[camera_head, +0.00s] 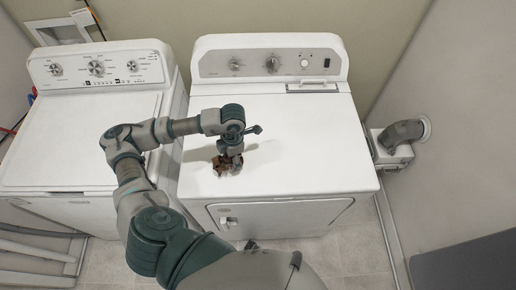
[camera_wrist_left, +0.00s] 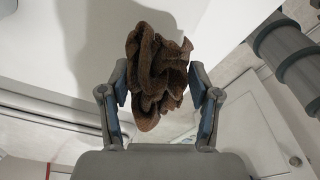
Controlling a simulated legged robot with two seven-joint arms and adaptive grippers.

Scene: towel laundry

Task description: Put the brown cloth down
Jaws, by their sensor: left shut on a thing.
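The brown cloth (camera_head: 222,167) is a small crumpled bundle over the front part of the dryer's white top (camera_head: 310,135). In the left wrist view the cloth (camera_wrist_left: 155,65) hangs in folds between the two fingers. My left gripper (camera_head: 231,158) points down and is shut on the cloth; its fingers also show in the left wrist view (camera_wrist_left: 160,105). A shadow lies on the white top beside the cloth. I cannot tell whether the cloth touches the top. My right gripper is in neither view.
A white washer (camera_head: 80,140) stands to the left of the dryer, with a narrow gap between. The dryer's control panel (camera_head: 270,62) rises at the back. A grey vent pipe (camera_head: 400,133) is on the right wall. The dryer top's right side is clear.

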